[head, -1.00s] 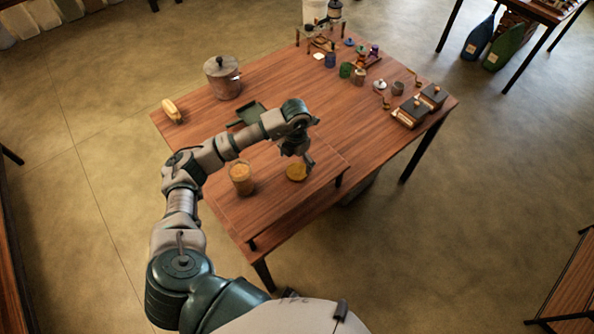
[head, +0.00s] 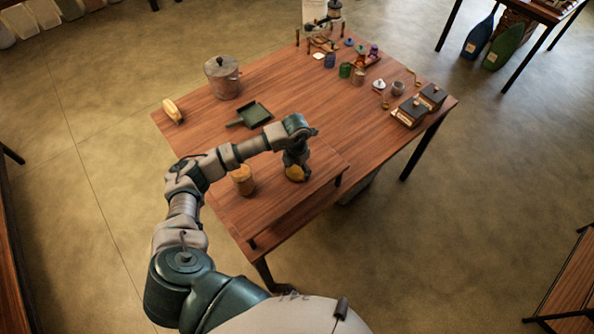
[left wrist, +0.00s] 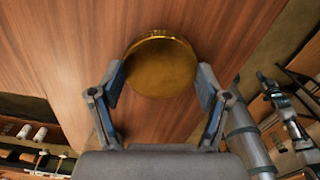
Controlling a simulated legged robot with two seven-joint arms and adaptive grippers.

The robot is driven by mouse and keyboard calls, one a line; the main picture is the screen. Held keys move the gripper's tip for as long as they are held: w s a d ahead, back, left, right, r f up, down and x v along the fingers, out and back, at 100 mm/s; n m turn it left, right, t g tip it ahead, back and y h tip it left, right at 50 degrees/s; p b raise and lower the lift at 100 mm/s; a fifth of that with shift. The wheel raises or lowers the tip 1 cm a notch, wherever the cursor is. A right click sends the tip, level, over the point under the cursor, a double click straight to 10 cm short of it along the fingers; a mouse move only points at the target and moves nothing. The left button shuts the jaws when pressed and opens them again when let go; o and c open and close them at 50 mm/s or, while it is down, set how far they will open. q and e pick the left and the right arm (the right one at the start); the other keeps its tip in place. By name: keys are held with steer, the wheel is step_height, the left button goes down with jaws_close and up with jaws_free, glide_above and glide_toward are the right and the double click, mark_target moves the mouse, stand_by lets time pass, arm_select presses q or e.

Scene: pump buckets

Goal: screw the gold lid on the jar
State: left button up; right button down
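The gold lid (head: 294,173) lies on the raised wooden board at the table's near side. In the left wrist view the round gold lid (left wrist: 160,66) lies between the fingertips of my left gripper (left wrist: 160,85). The jar (head: 243,180), with tan contents, stands upright to the left of the lid, partly behind my arm. My right gripper is not in view.
A green dustpan-like tray (head: 254,115), a lidded metal pot (head: 222,78) and a yellow object (head: 173,111) lie farther back on the table (head: 310,105). Several small jars and dark boxes (head: 411,111) stand at the right. The board's front is clear.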

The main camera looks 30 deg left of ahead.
mark_target(296, 172)
arm_select(q)
steer(key=shift+r, duration=0.1)
stand_by(0.3)
steer(key=shift+r, duration=0.65)
step_height(296, 172, up, 2)
steer(key=shift+s+d+b, duration=0.1)
steer(key=shift+s+b, duration=0.05)
steer(key=shift+b, duration=0.35)
steer(key=s+d+b, duration=0.1)
steer(key=s+d, duration=0.3)
steer(key=s, duration=0.3)
steer(key=s+d+r+b, duration=0.1)
steer(key=s+d, duration=0.2)
steer(key=s, duration=0.3)
steer(key=shift+s+d+r, duration=0.25)
steer(key=shift+s+d, duration=0.1)
steer(key=shift+d, duration=0.05)
